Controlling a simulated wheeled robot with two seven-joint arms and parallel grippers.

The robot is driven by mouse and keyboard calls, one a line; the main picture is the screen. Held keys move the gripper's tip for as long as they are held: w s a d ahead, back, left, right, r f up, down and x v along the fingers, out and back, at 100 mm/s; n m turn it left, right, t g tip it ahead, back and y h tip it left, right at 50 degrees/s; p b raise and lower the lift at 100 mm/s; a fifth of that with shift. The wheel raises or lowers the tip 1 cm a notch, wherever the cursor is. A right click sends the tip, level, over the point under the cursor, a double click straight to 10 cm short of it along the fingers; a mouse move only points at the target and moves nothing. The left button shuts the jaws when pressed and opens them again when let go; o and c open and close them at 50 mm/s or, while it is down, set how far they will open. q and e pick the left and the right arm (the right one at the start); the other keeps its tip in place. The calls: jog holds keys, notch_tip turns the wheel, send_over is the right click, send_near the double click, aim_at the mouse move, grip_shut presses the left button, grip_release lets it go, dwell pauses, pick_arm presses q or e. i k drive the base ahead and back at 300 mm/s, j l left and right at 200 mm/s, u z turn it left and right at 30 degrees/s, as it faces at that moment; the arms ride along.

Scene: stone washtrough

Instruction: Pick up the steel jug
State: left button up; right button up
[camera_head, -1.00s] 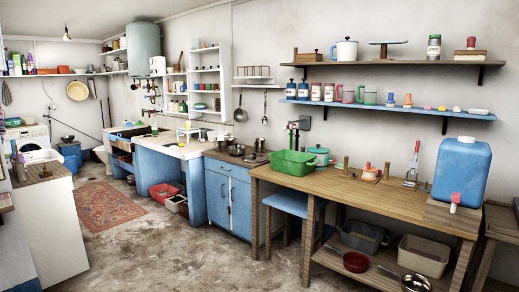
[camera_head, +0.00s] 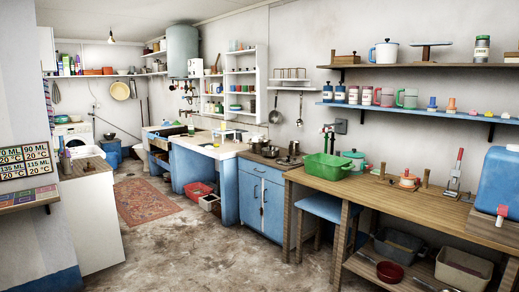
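I cannot make out a steel jug for certain. Small steel-coloured vessels stand on the dark cooktop at the right end of the blue cabinet (camera_head: 262,190). One is a low pot (camera_head: 270,151). Another is a taller, narrower vessel (camera_head: 293,148), too small here to tell whether it is a jug. Neither of my grippers shows in the head view.
A wooden workbench (camera_head: 415,195) with a green basin (camera_head: 327,167) and a blue canister (camera_head: 500,185) runs along the right. A white counter (camera_head: 92,215) and a wall board (camera_head: 26,160) stand left. The concrete floor (camera_head: 200,255) between is open; a rug (camera_head: 144,200) lies farther back.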

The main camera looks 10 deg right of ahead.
aim_at(294, 147)
jog(key=i+u, duration=0.15)
jog(key=i, duration=3.7)
jog(key=i+j, duration=0.1)
jog(key=i, duration=0.7)
jog(key=i+j+z, duration=0.1)
jog(key=i, duration=0.7)
jog(key=i+j+z, duration=0.15)
jog(key=i+z, duration=0.15)
jog(key=i, duration=0.25)
jog(key=i+j+z, duration=0.35)
jog(key=i, duration=0.15)
